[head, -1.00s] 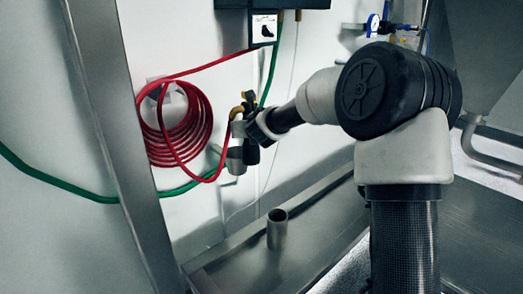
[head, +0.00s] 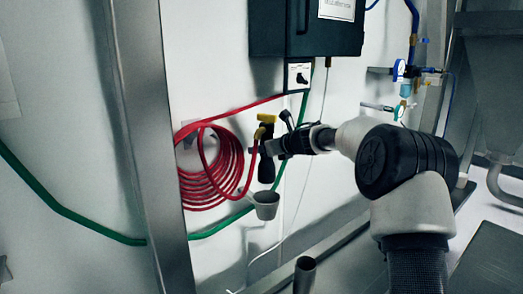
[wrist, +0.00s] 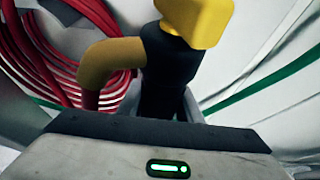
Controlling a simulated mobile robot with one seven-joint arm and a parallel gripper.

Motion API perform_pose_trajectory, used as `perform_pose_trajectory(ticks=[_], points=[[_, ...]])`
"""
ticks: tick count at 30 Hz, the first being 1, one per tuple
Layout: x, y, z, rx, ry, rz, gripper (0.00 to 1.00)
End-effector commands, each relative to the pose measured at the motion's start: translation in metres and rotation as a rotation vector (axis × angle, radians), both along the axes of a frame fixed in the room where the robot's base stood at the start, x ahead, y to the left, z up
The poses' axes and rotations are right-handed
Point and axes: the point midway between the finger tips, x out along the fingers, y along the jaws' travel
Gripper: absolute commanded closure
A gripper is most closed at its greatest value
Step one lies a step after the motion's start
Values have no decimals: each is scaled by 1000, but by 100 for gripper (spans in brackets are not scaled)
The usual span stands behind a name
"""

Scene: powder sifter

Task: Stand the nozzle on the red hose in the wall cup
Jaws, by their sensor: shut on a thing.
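The nozzle (head: 266,170) has a black body and a yellow head, and hangs upright. My gripper (head: 268,147) is shut on its black body; the wrist view shows the nozzle (wrist: 168,70) between the fingers. The red hose (head: 205,178) hangs coiled on the wall to the left and runs to the nozzle. The grey wall cup (head: 266,207) is just below the nozzle in the head view. The nozzle's lower end appears slightly above the cup's rim; their depth gap is hard to tell. The cup cannot be made out in the wrist view.
A green hose (head: 75,213) runs along the wall behind the cup. A dark box (head: 300,35) hangs above. A metal post (head: 150,150) stands left of the coil. An upright metal tube (head: 304,275) stands below, right of the cup.

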Motion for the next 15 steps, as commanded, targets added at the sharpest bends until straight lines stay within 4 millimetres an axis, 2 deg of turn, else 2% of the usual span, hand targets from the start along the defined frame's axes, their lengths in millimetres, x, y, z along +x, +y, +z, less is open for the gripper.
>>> perform_pose_trajectory(ticks=[11, 15], points=[[0, 0, 1, 4, -6, 0, 100], [0, 0, -10, 5, -4, -1, 100]])
